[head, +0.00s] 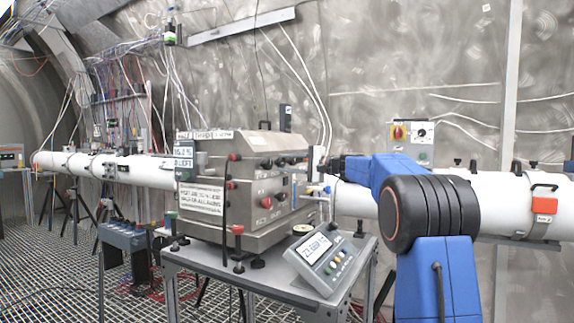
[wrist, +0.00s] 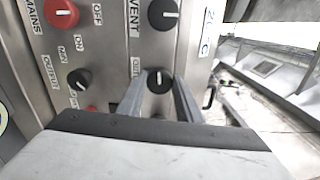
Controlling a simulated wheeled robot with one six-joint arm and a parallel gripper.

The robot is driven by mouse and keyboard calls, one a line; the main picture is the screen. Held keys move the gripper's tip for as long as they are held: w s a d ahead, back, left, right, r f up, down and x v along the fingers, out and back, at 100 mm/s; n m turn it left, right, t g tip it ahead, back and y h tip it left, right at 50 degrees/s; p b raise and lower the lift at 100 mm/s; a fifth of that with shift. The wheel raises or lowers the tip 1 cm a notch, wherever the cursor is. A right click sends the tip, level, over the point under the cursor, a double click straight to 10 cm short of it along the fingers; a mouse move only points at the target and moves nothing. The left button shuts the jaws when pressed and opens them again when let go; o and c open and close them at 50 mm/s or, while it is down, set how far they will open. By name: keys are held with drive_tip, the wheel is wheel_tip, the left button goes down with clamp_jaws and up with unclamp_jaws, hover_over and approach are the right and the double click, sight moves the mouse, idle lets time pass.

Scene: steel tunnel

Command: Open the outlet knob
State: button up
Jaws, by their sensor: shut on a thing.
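The outlet knob (wrist: 160,80) is a round black knob with a white pointer line on the steel panel, in the wrist view. Its sideways label (wrist: 136,69) is partly hidden by a finger. My gripper (wrist: 160,92) has one grey finger on each side of this knob and is shut on it. The pointer line runs roughly up and down in the picture. In the head view my gripper (head: 322,166) is at the right face of the steel cabinet (head: 215,215), and the knob itself cannot be made out there.
A black vent knob (wrist: 163,14) sits above, a red mains knob (wrist: 61,13) at the upper left, and a black output knob (wrist: 80,78) to the left. A display box (head: 322,257) stands on the metal table (head: 265,288). A white pipe (head: 485,200) runs behind my arm.

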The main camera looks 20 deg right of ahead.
drive_tip(key=n, duration=0.6)
drive_tip(key=shift+f+n, duration=0.25)
drive_tip(key=shift+n, duration=0.05)
drive_tip(key=n, duration=0.6)
drive_tip(key=shift+f+n, duration=0.1)
drive_tip(key=shift+n, duration=0.5)
drive_tip(key=shift+d, duration=0.1)
drive_tip(key=o, duration=1)
drive_tip(key=shift+o, duration=0.2)
drive_tip(key=shift+s+d, duration=0.15)
drive_tip(key=v, duration=1.7)
